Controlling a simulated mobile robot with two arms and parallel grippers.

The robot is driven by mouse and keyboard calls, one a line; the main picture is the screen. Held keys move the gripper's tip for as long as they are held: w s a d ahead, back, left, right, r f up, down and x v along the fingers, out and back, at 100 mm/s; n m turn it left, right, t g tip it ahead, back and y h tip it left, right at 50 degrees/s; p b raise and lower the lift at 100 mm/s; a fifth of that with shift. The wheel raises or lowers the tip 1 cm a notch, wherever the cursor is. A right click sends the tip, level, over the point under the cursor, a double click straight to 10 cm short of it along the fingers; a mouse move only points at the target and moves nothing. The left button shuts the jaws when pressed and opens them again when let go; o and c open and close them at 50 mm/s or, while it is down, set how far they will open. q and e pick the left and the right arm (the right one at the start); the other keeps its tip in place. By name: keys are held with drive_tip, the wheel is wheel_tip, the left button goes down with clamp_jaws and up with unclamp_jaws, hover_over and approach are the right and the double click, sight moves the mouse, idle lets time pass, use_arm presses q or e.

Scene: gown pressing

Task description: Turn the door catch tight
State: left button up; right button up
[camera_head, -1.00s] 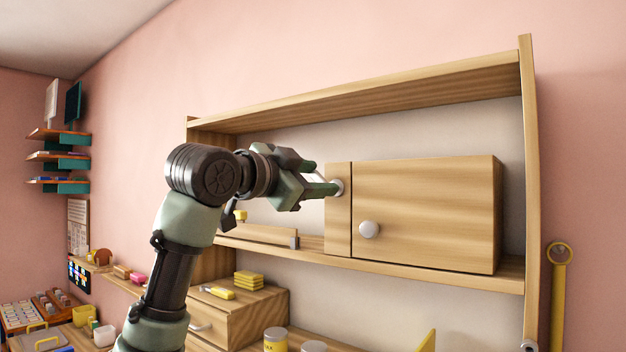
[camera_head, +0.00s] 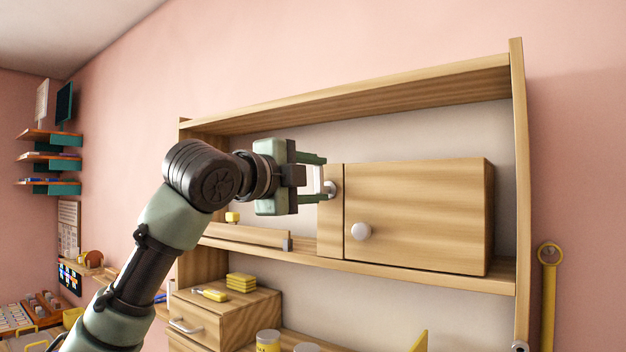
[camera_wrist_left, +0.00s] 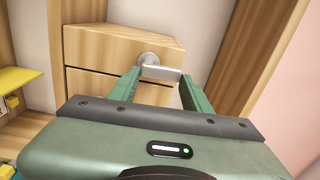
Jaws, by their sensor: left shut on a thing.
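The door catch (camera_head: 330,189) is a small silver turning piece on the narrow wooden strip left of the cabinet door (camera_head: 420,212). My left gripper (camera_head: 324,178) is shut on the catch, one finger above and one below it. In the left wrist view the catch (camera_wrist_left: 160,72) shows as a round metal base with a flat bar, and the fingers of my left gripper (camera_wrist_left: 161,76) are at the bar's two ends. The door looks closed, with a round white knob (camera_head: 361,232) at its lower left. My right gripper is not in view.
The cabinet sits on a wooden wall shelf (camera_head: 400,275) with an upright side panel (camera_head: 519,180) at right. Below left is a drawer unit (camera_head: 225,315) with yellow blocks (camera_head: 241,283) on top. A yellow tool (camera_head: 549,290) hangs at right.

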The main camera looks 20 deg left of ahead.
use_arm(q)
drive_tip(key=shift+d+m, duration=0.1)
drive_tip(key=shift+m, duration=0.3)
drive_tip(key=o, duration=1.4)
drive_tip(key=shift+c, duration=0.2)
drive_tip(key=b+v, duration=0.4)
drive_tip(key=v, duration=0.3)
drive_tip(key=shift+s, duration=0.4)
